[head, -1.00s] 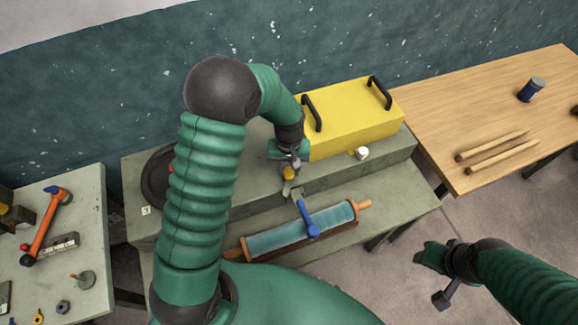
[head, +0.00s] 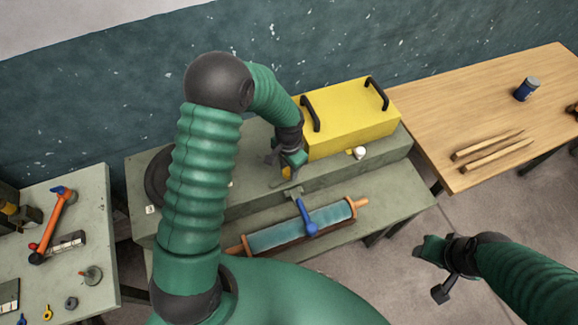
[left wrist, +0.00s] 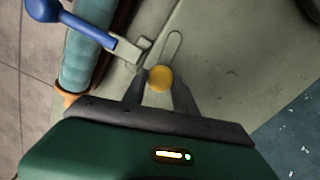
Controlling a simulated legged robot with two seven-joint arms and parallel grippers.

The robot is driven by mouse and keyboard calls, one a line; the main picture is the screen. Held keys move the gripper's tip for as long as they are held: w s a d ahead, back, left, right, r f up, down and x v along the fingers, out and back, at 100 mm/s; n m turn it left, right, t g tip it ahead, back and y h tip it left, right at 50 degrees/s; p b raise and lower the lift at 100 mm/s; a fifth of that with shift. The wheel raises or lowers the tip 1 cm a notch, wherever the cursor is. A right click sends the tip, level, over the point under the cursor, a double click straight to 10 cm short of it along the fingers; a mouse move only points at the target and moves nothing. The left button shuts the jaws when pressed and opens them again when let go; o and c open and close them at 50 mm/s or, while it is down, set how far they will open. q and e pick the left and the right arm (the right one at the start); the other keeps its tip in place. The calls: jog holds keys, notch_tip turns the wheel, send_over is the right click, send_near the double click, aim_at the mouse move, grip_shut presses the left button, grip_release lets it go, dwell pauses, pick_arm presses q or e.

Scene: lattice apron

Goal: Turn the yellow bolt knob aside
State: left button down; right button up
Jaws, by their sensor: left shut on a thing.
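The yellow bolt knob (left wrist: 159,78) is a small round knob beside a slotted metal plate (left wrist: 172,48). In the left wrist view it sits between the two dark fingertips of my left gripper (left wrist: 159,85), which is shut on it. In the head view my left gripper (head: 284,172) reaches down at the front of the grey bench step, and only a little of the knob (head: 287,173) shows there. A blue-handled lever (head: 307,219) lies just in front of it. My right gripper (head: 428,250) hangs over the floor at the right, and its jaw opening is unclear.
A yellow box with black handles (head: 350,118) stands right behind my left gripper. A teal roller (head: 295,228) lies on the lower step of the grey bench (head: 385,205). A wooden table (head: 470,110) stands at right, a tool table (head: 98,225) at left.

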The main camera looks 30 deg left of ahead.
pick_arm(q)
jog(key=shift+w+r+m, duration=0.15)
jog(key=shift+m, duration=0.35)
jog(key=c, duration=1)
grip_release()
jog(key=shift+o, duration=0.2)
notch_tip(320, 180, up, 17)
jog(key=b, duration=0.1)
jog(key=shift+f, duration=0.2)
